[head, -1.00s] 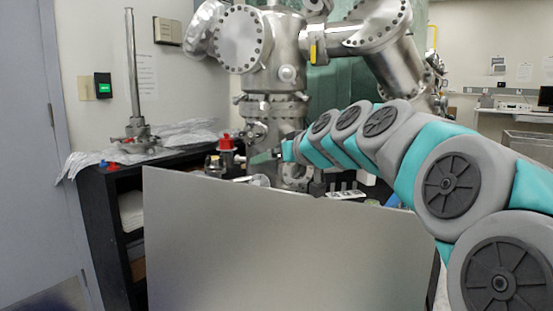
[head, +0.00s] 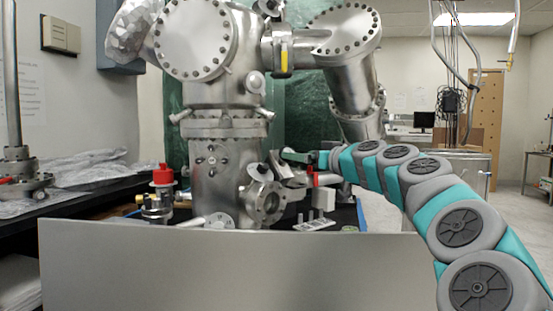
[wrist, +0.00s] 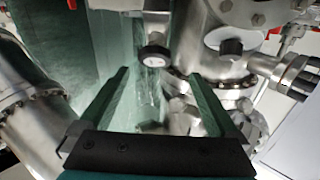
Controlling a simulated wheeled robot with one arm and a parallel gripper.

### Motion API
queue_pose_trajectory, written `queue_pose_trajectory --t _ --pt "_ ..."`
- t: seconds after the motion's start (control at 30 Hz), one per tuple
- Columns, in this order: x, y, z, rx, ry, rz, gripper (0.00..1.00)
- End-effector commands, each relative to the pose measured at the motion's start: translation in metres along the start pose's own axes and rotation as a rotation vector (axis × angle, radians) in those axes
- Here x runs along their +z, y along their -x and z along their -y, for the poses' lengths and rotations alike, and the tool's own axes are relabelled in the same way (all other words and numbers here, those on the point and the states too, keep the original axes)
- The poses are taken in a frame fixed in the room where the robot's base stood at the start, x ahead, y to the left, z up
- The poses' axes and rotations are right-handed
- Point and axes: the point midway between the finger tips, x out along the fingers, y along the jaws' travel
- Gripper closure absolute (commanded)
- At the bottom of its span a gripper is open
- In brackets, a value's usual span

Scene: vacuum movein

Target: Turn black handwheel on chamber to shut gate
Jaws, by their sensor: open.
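The steel vacuum chamber (head: 228,125) stands in the middle of the head view. In the wrist view, a round black wheel or knob with a pale centre (wrist: 152,51) is ahead of my gripper, just beyond and between the fingertips. A second black knob (wrist: 230,47) sits on the chamber to its right. In the head view, my gripper (head: 290,156) is beside the chamber's right side.
A grey panel (head: 230,268) stands between me and the chamber. In the wrist view, steel piping (wrist: 28,105) is close on the left and a flanged port (wrist: 300,75) on the right.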

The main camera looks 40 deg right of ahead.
Motion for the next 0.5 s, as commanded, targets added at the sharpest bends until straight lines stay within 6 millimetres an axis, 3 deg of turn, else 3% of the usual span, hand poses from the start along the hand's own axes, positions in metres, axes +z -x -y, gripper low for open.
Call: queue_pose_trajectory --t 0.17,0.5 --pt "0.001 -0.003 -0.01 0.01 0.0 -0.008 0.04" --pt "0.0 -0.048 -0.01 0.01 0.003 -0.006 0.04"
